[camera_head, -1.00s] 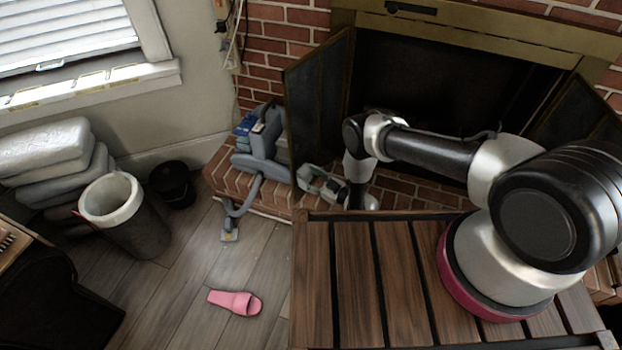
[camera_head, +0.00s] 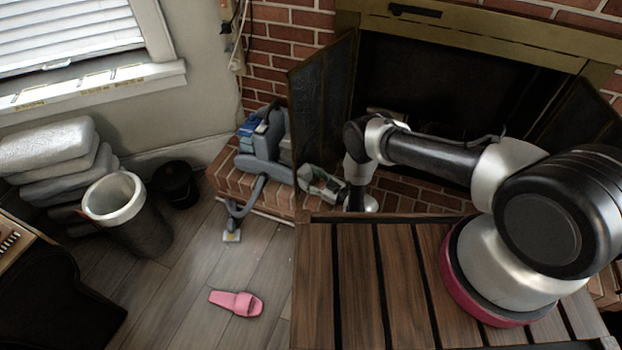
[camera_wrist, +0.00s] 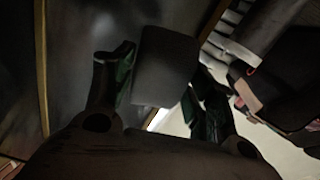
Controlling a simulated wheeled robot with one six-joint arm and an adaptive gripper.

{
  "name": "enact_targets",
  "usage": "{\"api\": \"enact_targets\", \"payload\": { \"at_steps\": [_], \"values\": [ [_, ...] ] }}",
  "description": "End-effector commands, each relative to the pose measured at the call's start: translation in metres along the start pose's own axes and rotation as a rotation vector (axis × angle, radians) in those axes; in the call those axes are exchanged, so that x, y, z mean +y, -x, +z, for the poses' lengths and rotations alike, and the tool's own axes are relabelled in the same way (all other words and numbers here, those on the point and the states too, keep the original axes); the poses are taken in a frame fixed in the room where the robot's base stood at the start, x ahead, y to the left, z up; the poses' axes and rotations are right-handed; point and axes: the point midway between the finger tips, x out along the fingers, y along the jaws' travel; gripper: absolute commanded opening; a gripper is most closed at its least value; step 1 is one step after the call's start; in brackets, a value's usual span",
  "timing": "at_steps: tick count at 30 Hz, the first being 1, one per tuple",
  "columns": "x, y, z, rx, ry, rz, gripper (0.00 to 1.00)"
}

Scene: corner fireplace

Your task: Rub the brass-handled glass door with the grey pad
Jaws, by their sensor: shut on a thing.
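The left glass door (camera_head: 322,100) of the fireplace stands swung open, a dark pane in a thin frame. The right door (camera_head: 575,120) is also open, partly behind my arm. My gripper (camera_head: 322,184) is low by the bottom of the left door. In the wrist view my gripper (camera_wrist: 160,88) is shut on the grey pad (camera_wrist: 165,66), which sits between its dark green fingers. A dark panel with a brass-coloured edge (camera_wrist: 42,60) fills the left of that view, likely the door. I cannot tell if the pad touches it. No handle is clearly visible.
A grey-blue vacuum cleaner (camera_head: 265,145) stands on the brick hearth (camera_head: 228,183) close left of my gripper. A slatted wooden table (camera_head: 355,285) is in front.

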Motion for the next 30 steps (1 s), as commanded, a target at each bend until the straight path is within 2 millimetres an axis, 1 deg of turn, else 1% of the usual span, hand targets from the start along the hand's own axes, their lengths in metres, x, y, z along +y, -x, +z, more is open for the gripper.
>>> {"api": "enact_targets", "payload": {
  "at_steps": [9, 13, 17, 24, 30],
  "values": [
    [0.000, -0.006, 0.000, 0.001, -0.001, 0.000, 0.37],
    [0.002, -0.006, 0.000, 0.001, -0.001, 0.001, 0.37],
    [0.011, -0.005, 0.001, 0.001, -0.001, 0.003, 0.37],
    [0.033, -0.004, 0.005, 0.002, 0.000, 0.003, 0.37],
    [0.040, -0.004, 0.007, 0.000, 0.000, 0.000, 0.37]
  ]
}}
